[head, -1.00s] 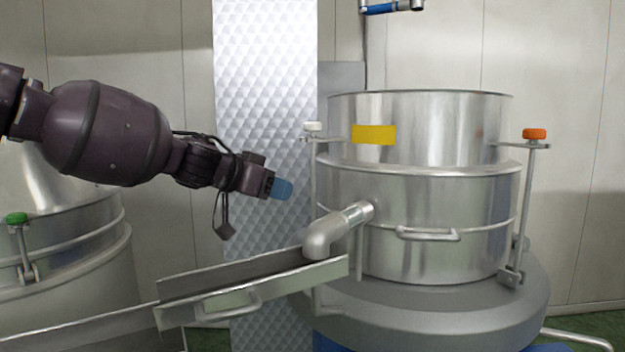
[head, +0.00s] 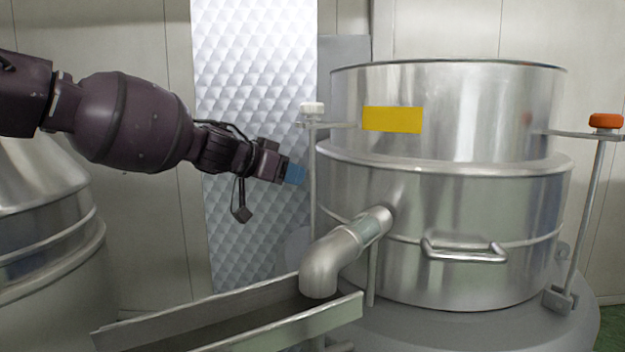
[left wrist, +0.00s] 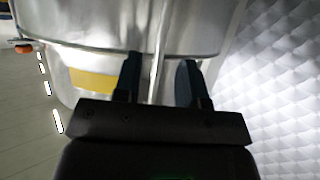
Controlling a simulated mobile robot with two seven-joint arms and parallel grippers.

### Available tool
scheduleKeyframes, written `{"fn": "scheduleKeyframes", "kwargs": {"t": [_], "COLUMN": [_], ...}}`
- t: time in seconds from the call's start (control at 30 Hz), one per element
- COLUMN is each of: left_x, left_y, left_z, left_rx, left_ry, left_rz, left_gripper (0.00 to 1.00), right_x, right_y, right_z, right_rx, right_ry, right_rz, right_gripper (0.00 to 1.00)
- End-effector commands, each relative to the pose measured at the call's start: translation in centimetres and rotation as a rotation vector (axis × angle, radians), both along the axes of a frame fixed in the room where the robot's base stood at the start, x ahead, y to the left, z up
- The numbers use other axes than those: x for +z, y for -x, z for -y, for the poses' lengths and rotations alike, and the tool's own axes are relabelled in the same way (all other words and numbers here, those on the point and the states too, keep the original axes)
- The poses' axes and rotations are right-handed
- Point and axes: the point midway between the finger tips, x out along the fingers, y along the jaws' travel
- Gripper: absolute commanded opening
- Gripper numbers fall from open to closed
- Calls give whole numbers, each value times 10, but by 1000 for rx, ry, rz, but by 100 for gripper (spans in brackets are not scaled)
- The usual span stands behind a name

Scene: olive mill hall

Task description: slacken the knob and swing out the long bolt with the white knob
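The white knob (head: 312,109) sits on top of the long bolt (head: 313,190), at the left side of the steel drum (head: 450,205). The bolt stands upright at a bracket by the drum's upper ring. My left gripper (head: 298,174) is just left of the bolt, below the knob, with blue fingertips pointing toward the rod. In the left wrist view the two fingers of my left gripper (left wrist: 160,72) are apart, and the thin rod (left wrist: 158,50) shows between them. I cannot tell whether they touch it. The white knob is not clear there. My right gripper is not in view.
A bent outlet pipe (head: 330,262) and a sloping trough (head: 235,318) lie below my left gripper. An orange knob (head: 606,121) tops another bolt at right. A second steel vessel (head: 40,225) stands at left, a quilted metal panel (head: 250,60) behind.

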Motion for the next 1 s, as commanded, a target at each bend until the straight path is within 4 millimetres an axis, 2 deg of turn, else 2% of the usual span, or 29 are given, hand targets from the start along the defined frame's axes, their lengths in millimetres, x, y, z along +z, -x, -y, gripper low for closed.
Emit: {"fn": "scheduleKeyframes", "kwargs": {"t": [0.1, 0.4, 0.87, 0.9, 1.0], "left_x": [-9, -23, -27, -27, -27], "left_y": [-12, -35, -42, -42, -42], "left_z": [16, 43, 51, 51, 51], "left_rx": [-1, 0, 0, 0, 0], "left_ry": [0, -1, 0, 0, 0], "left_rz": [-2, -1, 0, 0, 0], "left_gripper": [38, 38, 38, 36, 21], "right_x": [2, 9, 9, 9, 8], "right_y": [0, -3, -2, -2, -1], "right_z": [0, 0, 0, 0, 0], "right_rx": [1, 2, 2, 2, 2], "right_ry": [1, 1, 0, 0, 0], "right_rz": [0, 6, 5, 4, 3], "right_gripper": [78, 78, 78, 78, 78]}}
